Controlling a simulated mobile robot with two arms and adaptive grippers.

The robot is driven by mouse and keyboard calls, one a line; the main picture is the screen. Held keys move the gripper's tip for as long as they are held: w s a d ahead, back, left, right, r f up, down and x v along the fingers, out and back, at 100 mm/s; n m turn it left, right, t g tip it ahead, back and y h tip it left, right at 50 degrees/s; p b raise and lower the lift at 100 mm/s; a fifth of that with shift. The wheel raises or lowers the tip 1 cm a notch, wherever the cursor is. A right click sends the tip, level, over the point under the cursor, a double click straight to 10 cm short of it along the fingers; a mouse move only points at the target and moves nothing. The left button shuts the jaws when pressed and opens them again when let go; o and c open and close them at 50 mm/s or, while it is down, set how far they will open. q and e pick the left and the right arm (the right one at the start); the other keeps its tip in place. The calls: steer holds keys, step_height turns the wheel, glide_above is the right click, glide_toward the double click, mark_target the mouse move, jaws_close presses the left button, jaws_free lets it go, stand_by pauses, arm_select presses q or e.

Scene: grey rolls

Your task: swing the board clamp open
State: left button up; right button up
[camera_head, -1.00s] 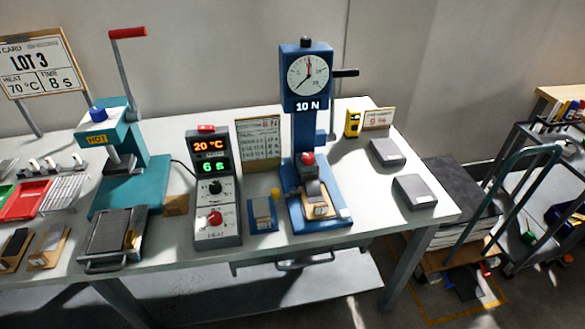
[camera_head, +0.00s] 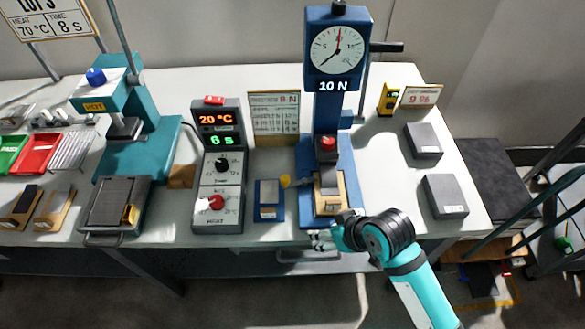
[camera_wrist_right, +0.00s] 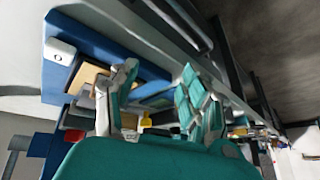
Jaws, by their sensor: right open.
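The blue test stand (camera_head: 329,110) has a dial and a "10 N" display. A wooden board (camera_head: 325,205) with a grey strip (camera_head: 328,181) lies on its base, below a red knob (camera_head: 326,143). I cannot clearly make out which part there is the board clamp. My right gripper (camera_head: 320,241) is open and empty at the front edge of the stand's base. In the right wrist view, the open fingers of my right gripper (camera_wrist_right: 160,75) are near the blue base (camera_wrist_right: 95,58) and the wooden board (camera_wrist_right: 88,78). My left gripper is not in view.
A grey controller (camera_head: 218,168) and a small blue block (camera_head: 269,199) with a yellow knob stand left of the stand. The teal press (camera_head: 140,150) is farther left. Grey boxes (camera_head: 446,196) lie at the right. The white table (camera_head: 400,180) has bare room between.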

steer(key=shift+w+a+r+n+y, duration=0.15)
steer(key=shift+w+a+r+n, duration=0.2)
steer(key=shift+a+r, duration=0.3)
steer(key=shift+w+a+r+n+y, duration=0.15)
steer(key=shift+w+a+r, duration=0.25)
steer(key=shift+a+r, duration=0.2)
steer(key=w+a+r+n+g+y, duration=0.1)
steer(key=w+a+r+n, duration=0.35)
steer(key=r, duration=0.25)
steer(key=n+g+h, duration=0.1)
steer(key=h, duration=0.1)
glide_toward(286, 179)
steer(key=p+x, duration=0.2)
steer(key=x, duration=0.7)
steer(key=shift+w+f, duration=0.1)
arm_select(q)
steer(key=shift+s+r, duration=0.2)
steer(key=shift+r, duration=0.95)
arm_select(e)
jaws_close()
